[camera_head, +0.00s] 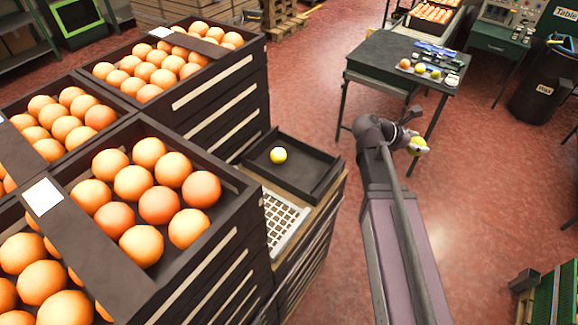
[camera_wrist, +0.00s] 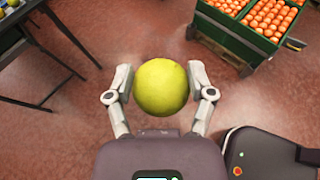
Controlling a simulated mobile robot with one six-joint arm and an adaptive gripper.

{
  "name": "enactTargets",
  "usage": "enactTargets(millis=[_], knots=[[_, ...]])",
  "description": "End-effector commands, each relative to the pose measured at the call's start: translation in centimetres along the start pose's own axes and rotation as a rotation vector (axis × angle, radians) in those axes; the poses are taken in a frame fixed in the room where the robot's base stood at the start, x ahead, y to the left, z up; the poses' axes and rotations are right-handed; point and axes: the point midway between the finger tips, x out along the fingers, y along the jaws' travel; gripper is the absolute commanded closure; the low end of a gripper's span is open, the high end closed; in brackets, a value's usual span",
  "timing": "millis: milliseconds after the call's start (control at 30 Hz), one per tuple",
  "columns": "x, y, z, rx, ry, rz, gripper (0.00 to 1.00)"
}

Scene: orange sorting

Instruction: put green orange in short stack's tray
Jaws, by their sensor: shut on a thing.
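My gripper (camera_head: 415,148) is shut on a green orange (camera_head: 420,143), which is yellow-green and held in the air over the red floor. In the wrist view the green orange (camera_wrist: 161,87) sits between the two fingers of my gripper (camera_wrist: 160,85). The short stack (camera_head: 305,250) of crates stands left of my arm.
Taller stacks of dark crates (camera_head: 222,95) full of oranges stand at the left. A dark table (camera_head: 385,58) with several small fruits and tools stands behind my gripper. A green crate of oranges (camera_wrist: 235,40) is on the right in the wrist view. Open floor lies around the arm.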

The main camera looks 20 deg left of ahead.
Motion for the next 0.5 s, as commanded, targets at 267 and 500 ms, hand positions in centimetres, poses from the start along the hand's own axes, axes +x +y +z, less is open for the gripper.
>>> enactTargets(millis=[267, 500], knots=[[-1.8, 1.6, -1.4, -0.003, 0.001, 0.008, 0.80], [-5.9, 4.4, -4.2, -0.005, 0.002, 0.011, 0.80]])
